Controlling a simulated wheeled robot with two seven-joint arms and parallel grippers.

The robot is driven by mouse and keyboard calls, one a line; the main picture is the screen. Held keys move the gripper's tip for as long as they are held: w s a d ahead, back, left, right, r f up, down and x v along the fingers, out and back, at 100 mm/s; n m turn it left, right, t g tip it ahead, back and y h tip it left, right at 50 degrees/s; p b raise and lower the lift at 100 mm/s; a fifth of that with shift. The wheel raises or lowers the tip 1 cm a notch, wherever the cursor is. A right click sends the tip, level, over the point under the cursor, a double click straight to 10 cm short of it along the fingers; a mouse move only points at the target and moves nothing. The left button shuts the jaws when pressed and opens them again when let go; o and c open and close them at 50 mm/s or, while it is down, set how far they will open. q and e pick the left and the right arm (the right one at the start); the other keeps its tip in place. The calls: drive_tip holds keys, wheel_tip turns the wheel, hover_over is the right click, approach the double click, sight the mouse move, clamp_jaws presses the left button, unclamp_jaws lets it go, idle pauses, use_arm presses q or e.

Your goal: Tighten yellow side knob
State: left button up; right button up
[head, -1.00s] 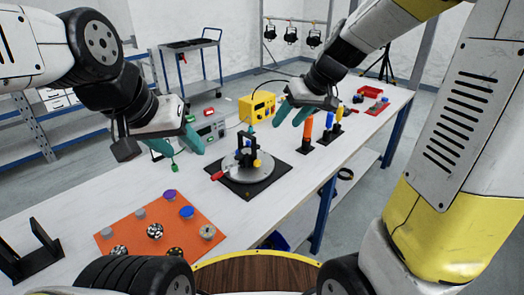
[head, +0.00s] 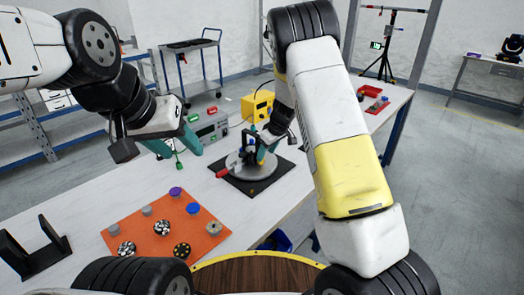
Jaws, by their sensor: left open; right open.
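The black fixture (head: 246,140) stands upright on a round grey plate (head: 240,168) over a black square base (head: 262,186) in the middle of the table. A red-handled part (head: 223,172) lies at the plate's left edge. My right gripper (head: 266,152) is open at the right side of the fixture, its teal fingers pointing down close to it. The yellow side knob is hidden behind these fingers; I cannot tell whether they touch it. My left gripper (head: 177,146) is open and empty, above the table to the left of the fixture.
An orange mat (head: 150,240) with several small knobs and discs lies at the front left. A black bracket (head: 35,252) stands left of it. A grey device (head: 212,130) and a yellow box (head: 257,105) stand behind the fixture. A red tray (head: 372,98) is at the far right.

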drive_tip(key=shift+x, duration=2.4)
drive_tip(key=shift+c, duration=0.2)
clamp_jaws()
